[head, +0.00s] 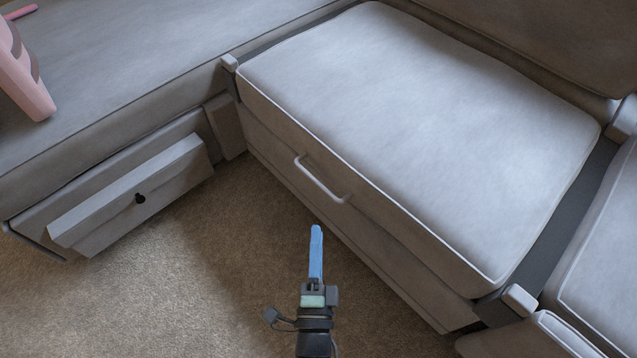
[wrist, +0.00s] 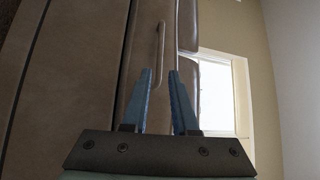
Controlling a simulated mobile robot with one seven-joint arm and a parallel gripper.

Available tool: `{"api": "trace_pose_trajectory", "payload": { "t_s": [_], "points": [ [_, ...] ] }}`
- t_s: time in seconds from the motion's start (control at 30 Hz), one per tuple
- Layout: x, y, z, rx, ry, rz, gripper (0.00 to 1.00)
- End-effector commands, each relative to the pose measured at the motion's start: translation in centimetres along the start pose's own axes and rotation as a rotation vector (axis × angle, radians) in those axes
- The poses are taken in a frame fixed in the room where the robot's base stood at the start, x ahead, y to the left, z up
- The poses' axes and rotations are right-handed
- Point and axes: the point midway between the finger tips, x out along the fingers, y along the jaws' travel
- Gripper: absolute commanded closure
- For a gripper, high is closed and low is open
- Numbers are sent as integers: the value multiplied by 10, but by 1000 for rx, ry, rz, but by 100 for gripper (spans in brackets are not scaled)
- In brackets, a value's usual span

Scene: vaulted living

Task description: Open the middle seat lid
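The middle seat lid (head: 420,130) is a grey padded cushion on the sofa and looks closed. Its light bar handle (head: 321,180) is on the front face below the cushion edge. The handle also shows in the wrist view (wrist: 159,48), beyond my fingertips. My gripper (head: 316,232) has blue fingers and is in front of the seat, apart from the handle, which is up and to its left or level with it in the head view. In the wrist view my gripper (wrist: 161,72) has its two fingers apart, with nothing between them.
At left, a drawer (head: 135,195) with a dark knob stands out from the sofa base. A pink object (head: 25,85) stands on the left seat. Another cushion (head: 600,260) lies at right. Carpet (head: 200,290) is clear in front. A bright window (wrist: 216,92) shows in the wrist view.

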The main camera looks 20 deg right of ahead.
Motion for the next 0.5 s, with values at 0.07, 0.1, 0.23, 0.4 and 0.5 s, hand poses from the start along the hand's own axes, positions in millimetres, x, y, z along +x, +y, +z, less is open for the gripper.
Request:
{"api": "trace_pose_trajectory", "payload": {
  "t_s": [0.07,0.1,0.23,0.4,0.5],
  "points": [
    [6,3,-1,4,5,-1,73],
    [11,2,-1,4,6,-3,73],
    [36,3,-1,3,6,-5,73],
    [72,3,-2,1,6,-5,73],
    [92,3,-1,1,4,-5,73]
  ]
}}
